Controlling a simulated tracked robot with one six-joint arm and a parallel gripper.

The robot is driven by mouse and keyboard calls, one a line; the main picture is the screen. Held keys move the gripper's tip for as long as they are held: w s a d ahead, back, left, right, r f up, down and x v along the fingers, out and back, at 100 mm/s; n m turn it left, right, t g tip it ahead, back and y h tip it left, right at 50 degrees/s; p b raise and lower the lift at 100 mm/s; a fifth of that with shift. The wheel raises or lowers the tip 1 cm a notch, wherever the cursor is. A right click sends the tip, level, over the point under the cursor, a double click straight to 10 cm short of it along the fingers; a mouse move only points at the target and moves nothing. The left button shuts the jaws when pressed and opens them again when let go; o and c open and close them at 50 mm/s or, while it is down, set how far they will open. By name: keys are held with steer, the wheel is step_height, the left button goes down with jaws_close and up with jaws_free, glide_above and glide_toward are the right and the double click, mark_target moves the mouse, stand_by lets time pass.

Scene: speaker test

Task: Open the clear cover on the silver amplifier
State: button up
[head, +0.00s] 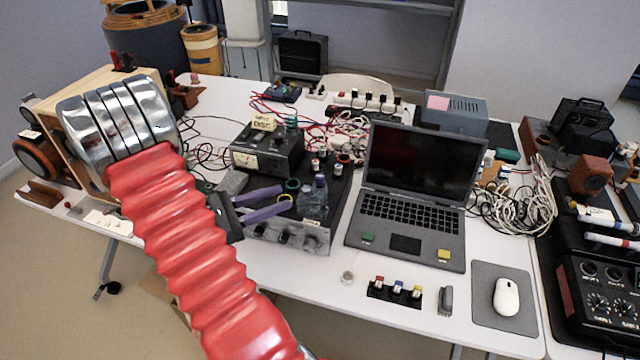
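The silver amplifier (318,240) lies on the white table left of the laptop, with black knobs along its silver front panel. A clear, bottle-shaped piece (312,203) stands at its right part; I cannot tell whether this is the clear cover or a separate thing. No cover edge or hinge can be made out. My gripper (287,196) has two purple fingers that reach over the amplifier from the left. They are apart, with nothing visibly held between them, and their tips are just left of the clear piece. Contact cannot be told.
A black meter box (268,150) stands behind my fingers. An open laptop (410,200) is close on the right, with a mouse (506,297) beyond it. Tangled cables (345,130) lie behind. The table's front strip holds a small switch block (396,291).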

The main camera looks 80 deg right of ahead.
mark_target(313, 200)
steer(key=x, duration=1.3)
steer(key=shift+a, duration=0.1)
steer(key=shift+w, duration=0.1)
jaws_close()
steer(key=shift+a, duration=0.15)
stand_by(0.4)
